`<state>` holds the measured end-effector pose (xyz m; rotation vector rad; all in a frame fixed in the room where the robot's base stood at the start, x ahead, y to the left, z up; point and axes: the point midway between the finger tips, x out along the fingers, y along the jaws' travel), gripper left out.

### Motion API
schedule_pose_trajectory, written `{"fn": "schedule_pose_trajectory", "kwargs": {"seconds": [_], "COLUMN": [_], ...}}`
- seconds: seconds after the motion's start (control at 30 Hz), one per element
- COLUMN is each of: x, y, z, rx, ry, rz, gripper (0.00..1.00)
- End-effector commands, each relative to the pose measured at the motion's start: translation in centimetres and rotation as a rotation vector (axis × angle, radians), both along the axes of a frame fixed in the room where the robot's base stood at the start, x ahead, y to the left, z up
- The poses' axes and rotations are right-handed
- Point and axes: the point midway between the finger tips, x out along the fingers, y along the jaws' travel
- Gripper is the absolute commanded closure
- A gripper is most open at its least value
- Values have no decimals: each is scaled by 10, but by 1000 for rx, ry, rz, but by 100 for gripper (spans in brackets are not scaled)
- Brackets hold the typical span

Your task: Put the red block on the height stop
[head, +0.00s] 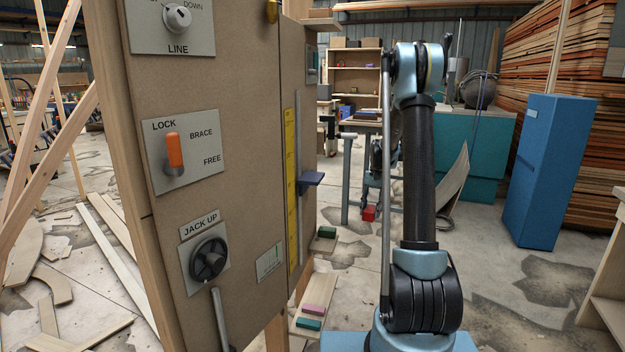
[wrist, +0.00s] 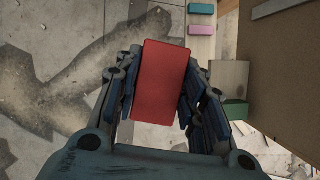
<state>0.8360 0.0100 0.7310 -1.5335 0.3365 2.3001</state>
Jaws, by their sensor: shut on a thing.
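The red block (wrist: 163,82) is held between the fingers of my gripper (wrist: 163,100) in the wrist view, with floor below it. In the head view the red block (head: 369,213) shows small at the lower end of my gripper (head: 372,196), beyond my arm. The height stop looks to be the blue ledge (head: 312,179) on a vertical rod beside the yellow scale, on the panel's right part. In the head view the block is to the right of the ledge and lower in the picture. The ledge's top looks bare.
The tall panel (head: 235,70) carries a LOCK lever (head: 175,152) and a JACK UP wheel (head: 209,259). Low boards beside it hold a pink block (head: 314,309), a teal block (head: 309,323) and a green block (head: 327,232). A blue cabinet (head: 548,170) stands right.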

Motion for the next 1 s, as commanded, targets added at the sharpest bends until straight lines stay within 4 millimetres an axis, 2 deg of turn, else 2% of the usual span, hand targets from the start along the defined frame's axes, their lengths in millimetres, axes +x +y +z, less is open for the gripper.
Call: {"fn": "schedule_pose_trajectory", "kwargs": {"seconds": [0.03, 0.1, 0.5, 0.8, 1.0], "x": [-4, -9, -48, -88, -111], "y": [1, 3, 16, 26, 32], "z": [18, 40, 155, 226, 260], "rx": [0, -1, -1, -2, -2], "ry": [-1, -1, 0, 1, 0], "rz": [-46, -115, -493, -757, -893], "gripper": [87, 87, 87, 87, 87]}}
